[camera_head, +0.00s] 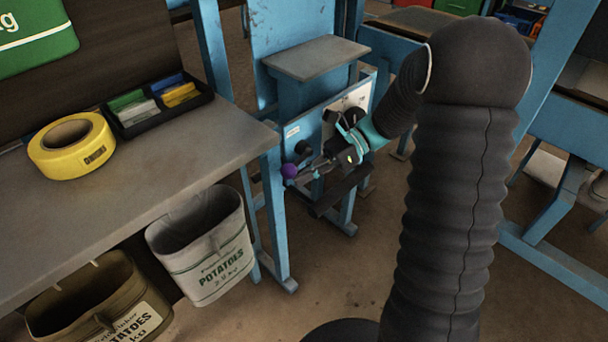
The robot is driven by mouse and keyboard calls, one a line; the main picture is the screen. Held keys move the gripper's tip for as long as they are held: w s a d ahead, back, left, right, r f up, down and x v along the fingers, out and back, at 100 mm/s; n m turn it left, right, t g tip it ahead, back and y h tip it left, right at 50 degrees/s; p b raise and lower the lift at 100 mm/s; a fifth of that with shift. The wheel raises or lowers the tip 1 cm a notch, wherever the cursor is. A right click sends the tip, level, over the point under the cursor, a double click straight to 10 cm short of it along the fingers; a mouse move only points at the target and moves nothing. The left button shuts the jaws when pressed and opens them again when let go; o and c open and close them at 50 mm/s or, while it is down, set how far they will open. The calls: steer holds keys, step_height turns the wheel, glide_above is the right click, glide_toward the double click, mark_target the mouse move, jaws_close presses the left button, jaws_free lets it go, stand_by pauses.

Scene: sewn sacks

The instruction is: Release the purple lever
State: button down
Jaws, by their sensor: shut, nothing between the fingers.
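The purple lever (289,171) shows as a round purple knob at the front of a blue machine (309,126), just right of the grey table's corner. My gripper (302,174) is shut with nothing in it. It reaches in from the right, and its fingertips are close to the knob's right side. I cannot tell whether they touch it. The lever's shaft is hidden behind the gripper or too small to make out.
The grey table (210,150) at the left carries a yellow tape roll (50,160) and a black tray (152,122) of coloured blocks. A white potato sack (205,262) and a brown sack (100,312) hang below its edge. Blue frames (560,225) stand at the right. The floor between is clear.

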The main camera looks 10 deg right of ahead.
stand_by(0.4)
steer(key=w+d+f, duration=0.1)
steer(key=d+f, duration=0.2)
steer(key=d, duration=0.2)
steer(key=w+d+f+b, duration=0.1)
steer(key=w+d+f, duration=0.1)
steer(key=d, duration=0.4)
steer(key=shift+d+f, duration=0.2)
steer(key=shift+f, duration=0.25)
